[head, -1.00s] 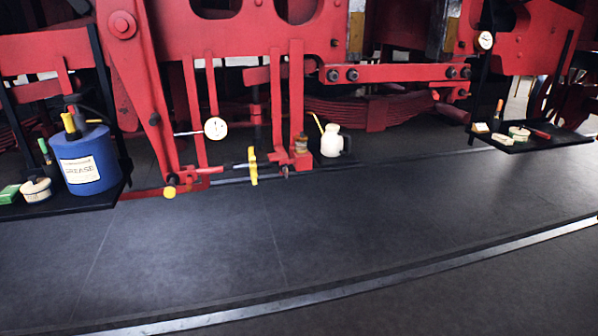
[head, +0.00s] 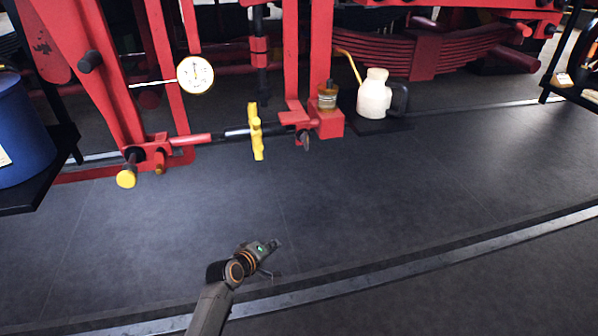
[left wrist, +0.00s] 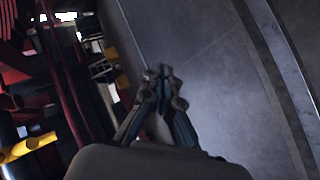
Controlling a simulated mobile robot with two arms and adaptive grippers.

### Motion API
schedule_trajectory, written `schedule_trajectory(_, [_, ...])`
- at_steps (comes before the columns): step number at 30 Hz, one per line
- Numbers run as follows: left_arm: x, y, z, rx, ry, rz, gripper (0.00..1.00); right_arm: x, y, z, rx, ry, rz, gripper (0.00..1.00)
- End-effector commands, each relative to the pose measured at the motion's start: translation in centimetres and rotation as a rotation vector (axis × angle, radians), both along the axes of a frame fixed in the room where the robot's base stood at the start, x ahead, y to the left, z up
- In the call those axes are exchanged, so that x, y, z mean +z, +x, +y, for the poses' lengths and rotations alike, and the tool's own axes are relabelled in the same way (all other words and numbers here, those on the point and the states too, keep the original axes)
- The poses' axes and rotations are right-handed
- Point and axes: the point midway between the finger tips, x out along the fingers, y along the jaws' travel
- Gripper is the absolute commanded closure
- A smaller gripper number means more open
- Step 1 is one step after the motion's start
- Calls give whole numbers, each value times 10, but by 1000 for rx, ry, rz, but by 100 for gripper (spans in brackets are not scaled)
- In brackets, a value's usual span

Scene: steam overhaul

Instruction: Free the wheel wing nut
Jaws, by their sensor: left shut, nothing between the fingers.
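A yellow wheel (head: 256,131), seen nearly edge-on, sits on a horizontal rod low on the red frame. Right of it, a small dark wing-shaped piece (head: 304,140) hangs at the red block; whether this is the wing nut is too small to tell. My left gripper (head: 276,246) is over the dark floor, well in front of and below both, touching neither. In the left wrist view its fingers (left wrist: 160,74) are together and empty. A yellow part (left wrist: 28,147) shows at that view's left edge. My right gripper is in neither view.
A yellow-capped knob (head: 126,179) sticks out at lower left. A dial gauge (head: 195,75) is above. A blue can (head: 22,130) stands on a shelf at left. A cream oil can (head: 374,95) stands right of the red block. The floor in front is clear.

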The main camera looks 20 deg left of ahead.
Motion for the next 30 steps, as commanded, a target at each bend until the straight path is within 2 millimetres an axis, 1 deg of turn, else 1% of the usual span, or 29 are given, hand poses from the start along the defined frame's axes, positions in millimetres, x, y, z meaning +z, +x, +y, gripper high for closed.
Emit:
schedule_trajectory(1, [38,23,10,39,-90,-103,100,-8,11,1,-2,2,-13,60])
schedule_trajectory(2, [64,30,14,54,-143,-153,100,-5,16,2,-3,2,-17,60])
schedule_trajectory(3, [98,37,19,67,-208,-214,100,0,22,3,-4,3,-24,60])
schedule_trajectory(5, [140,41,25,76,-289,-293,100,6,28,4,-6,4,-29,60])
schedule_trajectory(6, [165,41,28,77,-333,-338,100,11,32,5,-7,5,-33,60])
schedule_trajectory(9, [208,37,33,71,-410,-413,100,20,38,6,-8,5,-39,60])
schedule_trajectory(10, [216,35,33,69,-423,-428,100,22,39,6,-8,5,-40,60])
schedule_trajectory(12, [230,34,34,66,-448,-450,100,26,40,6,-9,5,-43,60])
schedule_trajectory(13, [233,35,34,64,-453,-456,100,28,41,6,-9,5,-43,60])
schedule_trajectory(17, [237,48,32,63,-459,-460,100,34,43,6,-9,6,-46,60])
schedule_trajectory(22, [235,81,24,62,-458,-458,100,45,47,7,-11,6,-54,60])
schedule_trajectory(27, [234,115,19,63,-455,-458,100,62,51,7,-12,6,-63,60])
schedule_trajectory(30, [234,132,15,63,-455,-456,100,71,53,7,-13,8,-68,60])
